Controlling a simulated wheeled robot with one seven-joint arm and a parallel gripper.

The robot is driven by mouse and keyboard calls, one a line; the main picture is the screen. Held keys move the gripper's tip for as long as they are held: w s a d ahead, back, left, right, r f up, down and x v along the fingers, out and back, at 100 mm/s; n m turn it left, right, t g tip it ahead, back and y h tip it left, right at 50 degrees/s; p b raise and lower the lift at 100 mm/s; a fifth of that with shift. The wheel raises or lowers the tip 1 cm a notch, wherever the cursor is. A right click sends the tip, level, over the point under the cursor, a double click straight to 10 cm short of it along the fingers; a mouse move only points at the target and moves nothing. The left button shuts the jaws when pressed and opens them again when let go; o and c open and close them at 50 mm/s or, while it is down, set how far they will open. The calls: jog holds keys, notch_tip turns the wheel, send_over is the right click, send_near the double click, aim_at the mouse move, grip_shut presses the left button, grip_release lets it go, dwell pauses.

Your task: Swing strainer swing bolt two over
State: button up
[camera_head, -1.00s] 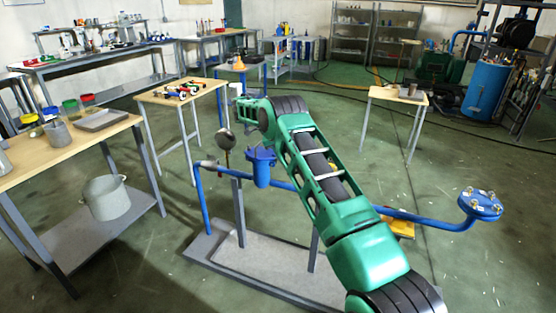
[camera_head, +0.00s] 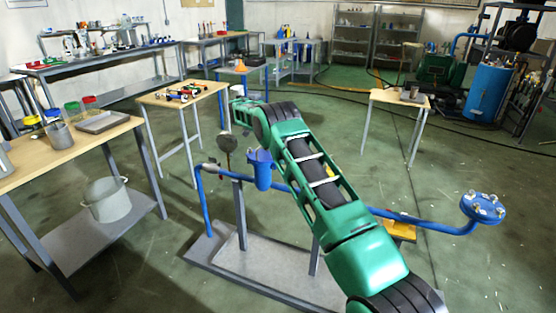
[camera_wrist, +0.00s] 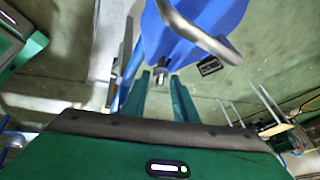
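The blue strainer (camera_head: 262,172) stands on the blue pipe in the head view, left of my arm. In the wrist view its blue body (camera_wrist: 205,25) fills the top, with a curved grey metal bar (camera_wrist: 195,28) across it. A small dark bolt-like end (camera_wrist: 160,70) hangs below the blue body; I cannot tell for certain which swing bolt it is. My gripper (camera_wrist: 162,82) shows two green fingers apart, with their tips close beneath that end. Nothing is clearly clasped.
The blue pipe (camera_head: 440,223) runs right to a bolted flange (camera_head: 482,207). A round grey part (camera_head: 227,143) stands left of the strainer. The grey base plate (camera_head: 225,262) lies below. A wooden side table (camera_head: 190,97) stands behind, and a bench (camera_head: 60,160) at left.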

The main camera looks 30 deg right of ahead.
jog(key=v, duration=1)
jog(key=shift+w, duration=0.2)
jog(key=shift+a, duration=0.1)
